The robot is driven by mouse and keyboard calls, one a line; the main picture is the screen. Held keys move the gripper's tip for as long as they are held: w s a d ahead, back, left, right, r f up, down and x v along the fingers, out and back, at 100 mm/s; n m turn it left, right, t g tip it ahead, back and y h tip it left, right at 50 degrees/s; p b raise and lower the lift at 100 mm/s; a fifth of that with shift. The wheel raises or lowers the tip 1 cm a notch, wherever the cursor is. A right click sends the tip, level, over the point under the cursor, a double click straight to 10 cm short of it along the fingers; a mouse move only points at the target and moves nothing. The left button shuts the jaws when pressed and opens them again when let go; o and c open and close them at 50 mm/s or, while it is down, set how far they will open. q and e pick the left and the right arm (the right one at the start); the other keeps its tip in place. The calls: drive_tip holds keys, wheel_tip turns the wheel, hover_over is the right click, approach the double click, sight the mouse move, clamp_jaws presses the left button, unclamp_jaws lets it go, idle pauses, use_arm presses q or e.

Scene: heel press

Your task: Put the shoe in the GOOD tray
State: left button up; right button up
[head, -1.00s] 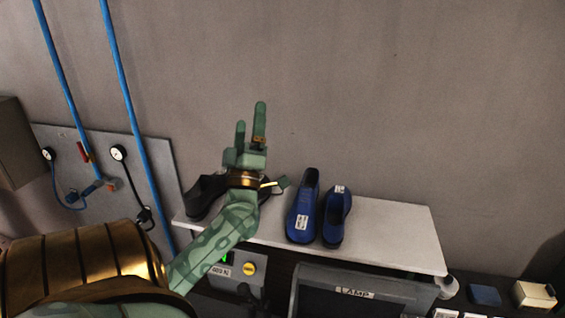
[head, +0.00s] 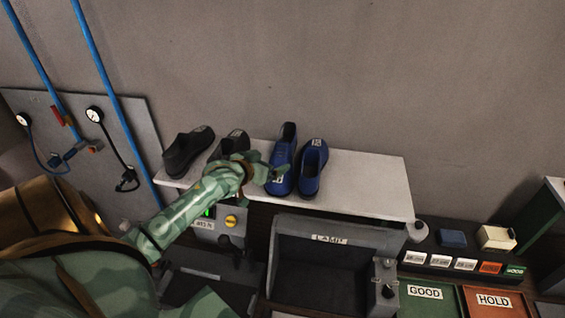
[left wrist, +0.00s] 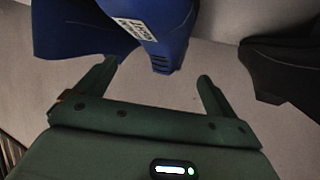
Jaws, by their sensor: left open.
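A pair of blue shoes stands on the white shelf: the left blue shoe (head: 282,162) and the right blue shoe (head: 312,168). A dark pair, with a left dark shoe (head: 187,150) and a right dark shoe (head: 232,144), stands to their left. My left gripper (head: 272,172) is open at the shelf front, close to the left blue shoe. In the left wrist view a labelled blue shoe heel (left wrist: 160,35) is just beyond and between the open fingers (left wrist: 155,85), with nothing gripped. The GOOD tray (head: 424,305) is green, at the lower right. My right gripper is not in view.
The red HOLD tray (head: 493,300) adjoins the GOOD tray. A grey box marked LAMP (head: 335,240) stands below the white shelf (head: 375,185). A row of labelled blocks (head: 465,264), a blue block (head: 452,238) and a cream block (head: 496,238) lie at right.

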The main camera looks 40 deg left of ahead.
sight(278, 157)
use_arm(q)
drive_tip(key=shift+x, duration=1.15)
drive_tip(key=shift+w+a+f, duration=0.15)
drive_tip(key=shift+w, duration=0.3)
drive_tip(key=x, duration=0.4)
drive_tip(key=shift+w+a+f+p, duration=0.1)
drive_tip(key=shift+w+f+p, duration=0.05)
drive_tip(key=shift+f+p, duration=0.15)
drive_tip(key=shift+r, duration=0.1)
